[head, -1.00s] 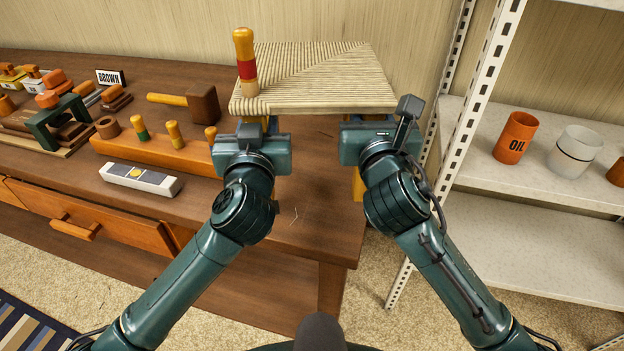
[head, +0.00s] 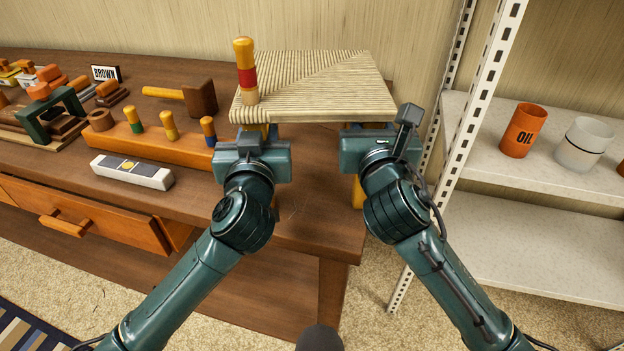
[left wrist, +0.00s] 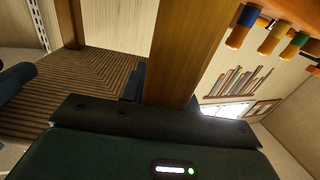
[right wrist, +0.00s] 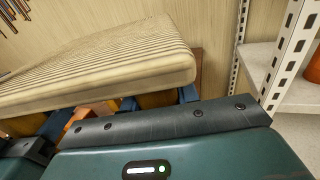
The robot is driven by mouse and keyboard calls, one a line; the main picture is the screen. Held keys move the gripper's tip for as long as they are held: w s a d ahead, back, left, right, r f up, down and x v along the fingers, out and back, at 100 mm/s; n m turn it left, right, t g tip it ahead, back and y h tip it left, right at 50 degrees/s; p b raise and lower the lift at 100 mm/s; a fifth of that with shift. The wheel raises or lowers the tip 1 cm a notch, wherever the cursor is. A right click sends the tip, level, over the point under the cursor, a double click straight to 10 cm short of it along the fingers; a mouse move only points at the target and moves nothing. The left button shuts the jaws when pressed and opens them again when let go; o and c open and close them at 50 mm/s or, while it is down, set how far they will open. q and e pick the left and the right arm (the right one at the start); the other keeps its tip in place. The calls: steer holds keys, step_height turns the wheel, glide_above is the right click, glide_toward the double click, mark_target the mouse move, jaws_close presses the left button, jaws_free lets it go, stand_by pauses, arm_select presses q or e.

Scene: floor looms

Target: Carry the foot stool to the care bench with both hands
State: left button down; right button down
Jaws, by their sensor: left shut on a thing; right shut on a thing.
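The foot stool (head: 320,85) has a pale woven cord top and wooden legs. It is over the right end of the brown wooden bench (head: 310,215), and I cannot tell whether its feet touch. My left gripper (head: 262,135) is shut on the stool's near left part and my right gripper (head: 355,132) on its near right part. The woven seat (left wrist: 90,85) and a wooden leg (left wrist: 185,50) show in the left wrist view. The seat edge (right wrist: 110,85) is close in the right wrist view. The fingertips are mostly hidden.
A yellow peg with a red band (head: 246,72) stands upright at the seat's left side. A peg rack (head: 150,145), a white level-like block (head: 132,172) and a mallet (head: 200,98) lie left. A metal shelf (head: 530,190) with an OIL cup (head: 523,130) stands right.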

arm_select(q)
steer(key=c, duration=1.5)
jaws_free()
steer(key=shift+f, duration=0.2)
arm_select(e)
steer(key=c, duration=1.5)
jaws_free()
steer(key=shift+f, duration=0.2)
arm_select(q)
steer(key=o, duration=0.5)
steer(key=shift+c, duration=0.2)
arm_select(e)
steer(key=o, duration=0.5)
steer(key=shift+r, duration=0.1)
steer(key=shift+c, duration=0.2)
arm_select(q)
steer(key=shift+s, duration=0.1)
arm_select(e)
steer(key=shift+s, duration=0.25)
arm_select(q)
steer(key=s, duration=1.2)
steer(key=shift+d, duration=0.25)
arm_select(e)
steer(key=s, duration=1.1)
steer(key=shift+s+d, duration=0.3)
steer(key=shift+s, duration=0.05)
arm_select(q)
steer(key=shift+r, duration=0.1)
